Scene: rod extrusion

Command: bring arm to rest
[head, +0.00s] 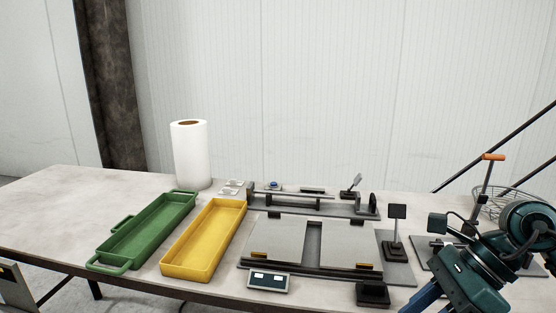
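My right arm (478,283), dark teal, comes in at the lower right corner, over the right end of the table. A blue part (424,298) at its lower end runs out of the bottom edge of the picture. I cannot make out both fingertips, so I cannot tell whether my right gripper is open or shut, or whether it holds anything. My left arm and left gripper are not in view.
The table (60,210) holds a green tray (103,267), an empty yellow tray (168,270), a white roll (190,155), a flat-plate fixture (275,235), a small display (268,281), and an orange-handled lever (493,157). A wire basket (495,200) stands behind my arm. The table's left end is clear.

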